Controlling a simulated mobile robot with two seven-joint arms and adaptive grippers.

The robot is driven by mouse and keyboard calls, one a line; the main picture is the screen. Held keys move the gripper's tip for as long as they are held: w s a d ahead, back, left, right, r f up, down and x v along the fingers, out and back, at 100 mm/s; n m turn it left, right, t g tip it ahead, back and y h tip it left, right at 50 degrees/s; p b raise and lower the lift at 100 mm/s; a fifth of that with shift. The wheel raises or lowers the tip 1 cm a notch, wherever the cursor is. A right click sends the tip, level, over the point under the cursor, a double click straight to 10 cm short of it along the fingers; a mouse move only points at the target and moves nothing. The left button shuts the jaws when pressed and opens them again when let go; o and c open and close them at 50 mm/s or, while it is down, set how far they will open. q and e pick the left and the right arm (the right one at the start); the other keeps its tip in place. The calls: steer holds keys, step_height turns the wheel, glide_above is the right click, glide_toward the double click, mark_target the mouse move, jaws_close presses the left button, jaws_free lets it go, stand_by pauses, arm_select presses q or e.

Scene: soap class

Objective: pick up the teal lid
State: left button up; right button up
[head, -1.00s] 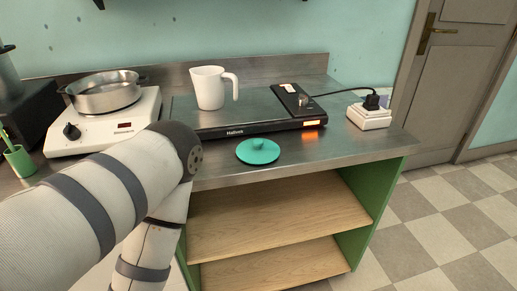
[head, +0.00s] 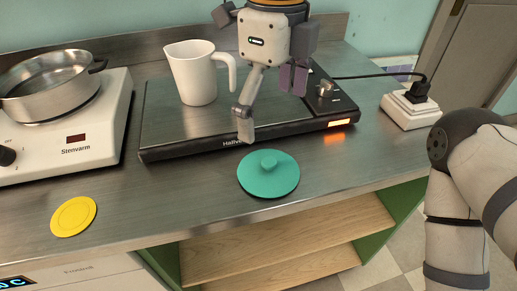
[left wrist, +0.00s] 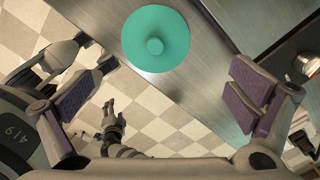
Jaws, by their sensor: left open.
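The teal lid (head: 268,174) is a round disc with a small knob, lying flat on the steel counter near its front edge, in front of the black hotplate. In the left wrist view the lid (left wrist: 155,39) is whole and unobstructed at the top centre. My left gripper (head: 268,102) is open and empty above the hotplate, behind and above the lid. In the left wrist view its spread purple finger pads (left wrist: 170,95) stand apart, with the lid beyond them. My right arm is at the right; what looks like its gripper (left wrist: 113,120) shows small in the left wrist view, jaw state unclear.
A white jug (head: 196,75) stands on the black hotplate (head: 165,115), close left of my left gripper. A white burner (head: 95,140) with a steel pot (head: 52,85) is at the left. A yellow disc (head: 73,216) lies at the front left. A white socket block (head: 409,108) with a cable is at the right.

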mark_target(269, 161)
arm_select(q)
steer(key=f, duration=0.1)
steer(key=s+f, duration=0.1)
steer(key=f, duration=0.2)
steer(key=shift+s, duration=0.25)
steer(key=f, duration=0.6)
steer(key=shift+w+f, duration=0.4)
steer(key=c, duration=1.9)
steer(key=shift+s+f, duration=0.1)
jaws_close()
